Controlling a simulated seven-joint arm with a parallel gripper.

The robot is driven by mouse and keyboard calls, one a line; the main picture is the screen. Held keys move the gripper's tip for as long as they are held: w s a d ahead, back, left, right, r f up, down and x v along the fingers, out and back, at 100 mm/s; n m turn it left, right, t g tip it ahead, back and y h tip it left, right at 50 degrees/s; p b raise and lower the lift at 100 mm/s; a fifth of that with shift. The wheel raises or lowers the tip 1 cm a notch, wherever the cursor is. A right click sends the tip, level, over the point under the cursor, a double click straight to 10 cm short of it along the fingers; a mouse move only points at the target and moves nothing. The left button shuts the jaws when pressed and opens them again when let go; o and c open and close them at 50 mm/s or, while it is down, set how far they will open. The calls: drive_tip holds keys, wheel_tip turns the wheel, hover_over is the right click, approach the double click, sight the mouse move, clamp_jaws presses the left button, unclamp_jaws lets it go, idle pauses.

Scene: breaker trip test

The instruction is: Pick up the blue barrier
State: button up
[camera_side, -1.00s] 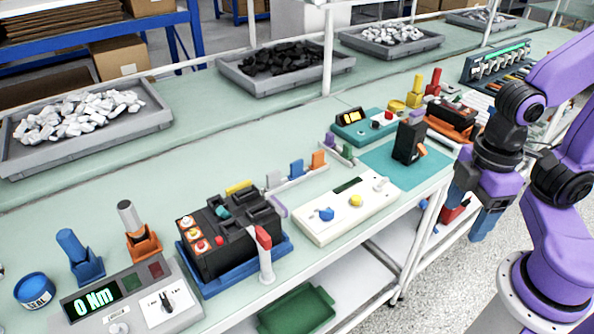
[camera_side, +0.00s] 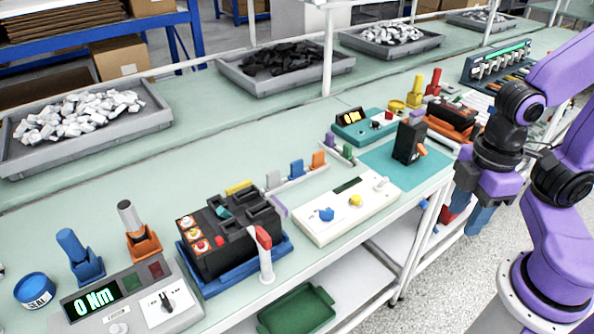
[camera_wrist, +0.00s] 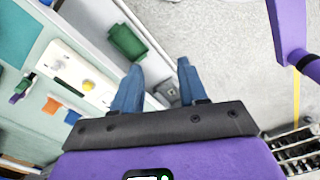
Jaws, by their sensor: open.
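The blue barrier (camera_side: 296,168) is a small upright blue piece on a pale rail, between a grey piece and an orange piece (camera_side: 318,159). In the wrist view the blue barrier (camera_wrist: 72,117) shows at the lower left, beside the orange pieces. My gripper (camera_side: 468,210) has blue fingers and hangs at the right, past the bench's front edge and well apart from the barrier. In the wrist view my gripper (camera_wrist: 160,70) is open, with nothing between its fingers.
A white tester (camera_side: 345,208) lies in front of the rail. A black breaker (camera_side: 409,141) stands on a teal mat (camera_side: 383,163). A large black breaker (camera_side: 225,235) sits in a blue cradle to the left. A green tray (camera_side: 297,309) is on the lower shelf.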

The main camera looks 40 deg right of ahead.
drive_tip(key=w+a+r+m, duration=0.3)
drive_tip(key=w+a+m, duration=0.35)
drive_tip(key=w, duration=0.35)
drive_tip(key=m, duration=2.4)
hover_over(297, 161)
drive_tip(key=f, duration=1.2)
drive_tip(key=shift+s+a+f, duration=0.1)
drive_tip(key=shift+s+f, duration=0.15)
drive_tip(key=shift+f, duration=0.15)
drive_tip(key=shift+w+f, duration=0.2)
drive_tip(key=shift+f, duration=2.55)
clamp_jaws()
